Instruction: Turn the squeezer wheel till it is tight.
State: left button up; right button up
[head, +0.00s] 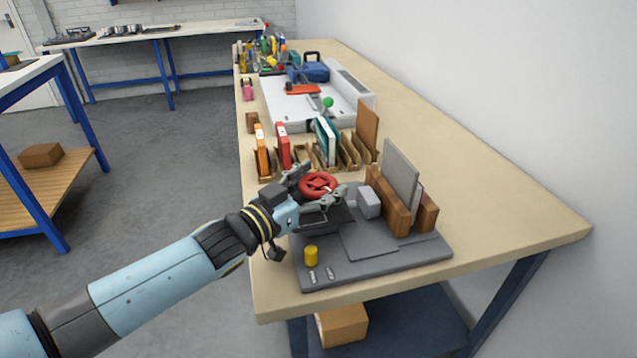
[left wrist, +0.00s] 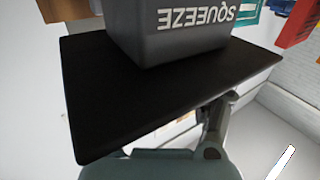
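The red squeezer wheel (head: 319,185) lies near the back left of a dark grey base plate (head: 335,271) on the bench. My left gripper (head: 318,187) is at the wheel, with its fingers apart, one on the far side and one on the near side. I cannot tell whether they press on the rim. In the left wrist view, a grey block marked SQUEEZE (left wrist: 185,28) appears upside down beyond a black plate (left wrist: 120,100). The wheel is not clear there. My right gripper is not in view.
A yellow knob (head: 311,255) stands on the base plate's near left. A grey block (head: 369,202) and wooden holders with upright panels (head: 400,170) stand right of the wheel. A wooden rack (head: 265,168) with coloured pieces is behind. The bench (head: 500,210) is clear at right.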

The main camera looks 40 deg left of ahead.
pick_arm(q)
jog(key=c, duration=0.4)
jog(key=shift+r+h+p, duration=0.15)
jog(key=shift+h+p, duration=0.15)
jog(key=shift+p, duration=0.15)
jog(key=shift+w+a+r+m+g+h+p, duration=0.1)
jog(key=shift+m+g+h+p, duration=0.05)
jog(key=shift+m+h+p, duration=0.45)
jog(key=shift+r+m+g+h+p, duration=0.15)
jog(key=shift+m+h+p, duration=0.25)
jog(key=shift+h+p, duration=0.25)
jog(key=shift+f+m+g+h, duration=0.3)
jog(key=shift+m+h, duration=0.2)
jog(key=shift+h, duration=0.15)
jog(key=shift+f+m+g+h, duration=0.15)
jog(key=shift+m+g+h, duration=0.7)
jog(key=shift+h, duration=0.55)
jog(key=shift+c, duration=0.3)
jog(key=shift+o, duration=0.2)
jog(key=o, duration=1.1)
jog(key=shift+o, duration=0.2)
jog(key=v, duration=1.2)
